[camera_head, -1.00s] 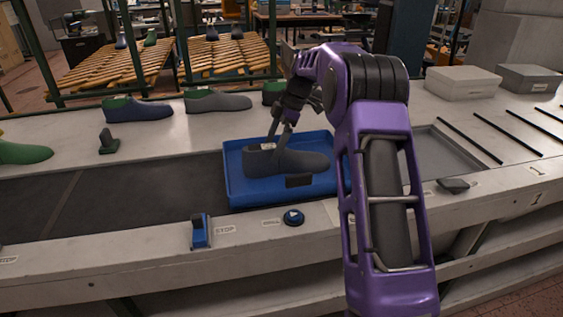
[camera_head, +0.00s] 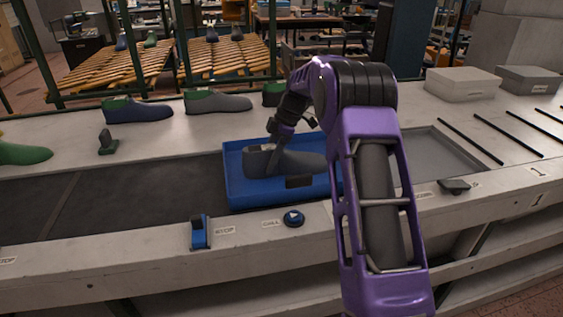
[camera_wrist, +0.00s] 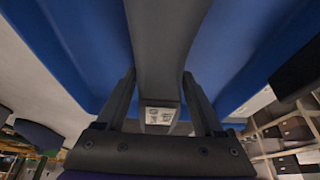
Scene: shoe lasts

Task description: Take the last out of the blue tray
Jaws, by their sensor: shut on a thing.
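The blue tray (camera_head: 237,190) sits on the dark belt of the bench, in the middle of the head view. A grey last (camera_head: 295,163) lies in it, toe to the right. My gripper (camera_head: 270,146) is at the last's heel end, at its upper part, and is shut on it. In the wrist view the grey last (camera_wrist: 165,50) runs between the two fingers of my gripper (camera_wrist: 157,95), with a white printed label on its end. Blue tray (camera_wrist: 225,45) surface shows on both sides of it. I cannot tell whether the last touches the tray floor.
Behind the tray stand a blue-and-green last (camera_head: 138,110) and a grey-and-green last (camera_head: 217,101). A grey recessed tray (camera_head: 440,155) lies to the right. A round button (camera_head: 293,218) and a blue clip-like device (camera_head: 199,232) are on the front edge. The belt at left is clear.

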